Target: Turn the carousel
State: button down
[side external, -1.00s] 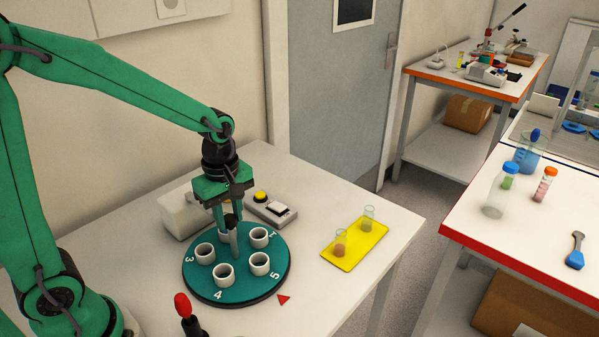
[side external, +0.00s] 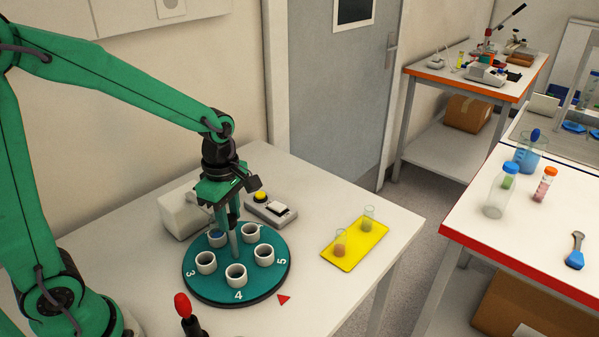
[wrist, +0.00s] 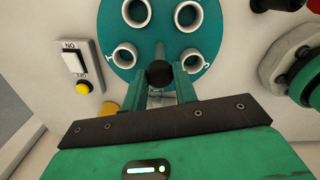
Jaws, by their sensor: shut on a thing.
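The carousel (side external: 205,285) is a round teal disc on the white table, with several white cups (side external: 236,275) around a grey centre post (side external: 235,245). White numbers 3, 4 and 5 show on its near rim. A red triangle (side external: 284,299) on the table points at the rim between 4 and 5. My gripper (side external: 232,222) points down over the centre and is shut on the post. In the wrist view, the post's dark round top (wrist: 159,73) sits between my fingers (wrist: 162,88). A back cup (side external: 217,238) has something blue in it and is partly hidden by my gripper.
A box with a yellow button and white switch (side external: 270,208) stands behind the carousel. A red-topped black handle (side external: 184,307) stands in front. Clear table lies between carousel and tray.

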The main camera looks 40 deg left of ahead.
dwell(0.4)
jog(key=c, duration=1.1)
grip_release()
jog(key=shift+r, duration=0.15)
jog(key=shift+r, duration=3.8)
jog(key=s+r+m+t, duration=0.2)
jog(key=s+m, duration=0.3)
jog(key=m, duration=0.5)
jog(key=s+a+r+m+t, duration=0.1)
jog(key=s+m, duration=0.4)
jog(key=m, duration=0.6)
jog(key=r+t, duration=0.1)
jog(key=t, duration=0.1)
jog(key=shift+s+r+t, duration=0.3)
jog(key=shift+r, duration=0.05)
